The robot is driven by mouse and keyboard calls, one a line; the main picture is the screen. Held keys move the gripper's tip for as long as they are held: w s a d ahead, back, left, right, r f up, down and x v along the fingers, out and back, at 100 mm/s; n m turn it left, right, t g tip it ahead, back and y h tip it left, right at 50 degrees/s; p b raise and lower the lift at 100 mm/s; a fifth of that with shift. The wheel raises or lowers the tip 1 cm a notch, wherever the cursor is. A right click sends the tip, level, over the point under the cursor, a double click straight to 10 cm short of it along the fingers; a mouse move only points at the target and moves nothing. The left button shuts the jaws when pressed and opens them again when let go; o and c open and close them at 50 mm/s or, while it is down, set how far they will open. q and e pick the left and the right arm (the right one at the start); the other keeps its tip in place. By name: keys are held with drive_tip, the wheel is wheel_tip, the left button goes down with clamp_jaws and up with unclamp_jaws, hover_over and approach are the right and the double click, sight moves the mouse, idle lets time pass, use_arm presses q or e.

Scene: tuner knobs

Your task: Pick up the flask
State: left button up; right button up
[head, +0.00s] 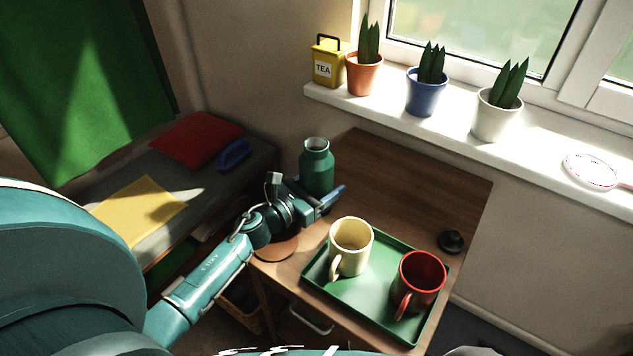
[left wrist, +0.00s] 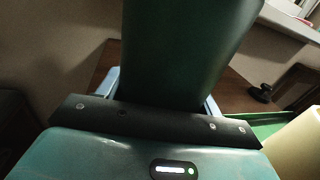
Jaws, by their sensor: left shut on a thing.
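The flask (head: 317,166) is dark green with an open neck and stands upright near the table's left back part. My left gripper (head: 322,198) is shut on its lower body. In the left wrist view, the flask (left wrist: 185,50) fills the middle, between the two blue fingers of my left gripper (left wrist: 163,95). The flask's base is hidden behind the gripper, so I cannot tell whether it touches the table. My right gripper is not in view.
A green tray (head: 374,318) holds a cream mug (head: 350,247) and a red mug (head: 419,281), right of my gripper. A brown round coaster (head: 277,248) lies under my wrist. A black stopper-like piece (head: 451,241) sits at the table's right. The wooden table (head: 415,180) is clear behind the tray.

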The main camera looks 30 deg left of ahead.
use_arm(q)
drive_tip(key=shift+r, duration=0.15)
drive_tip(key=shift+r, duration=0.15)
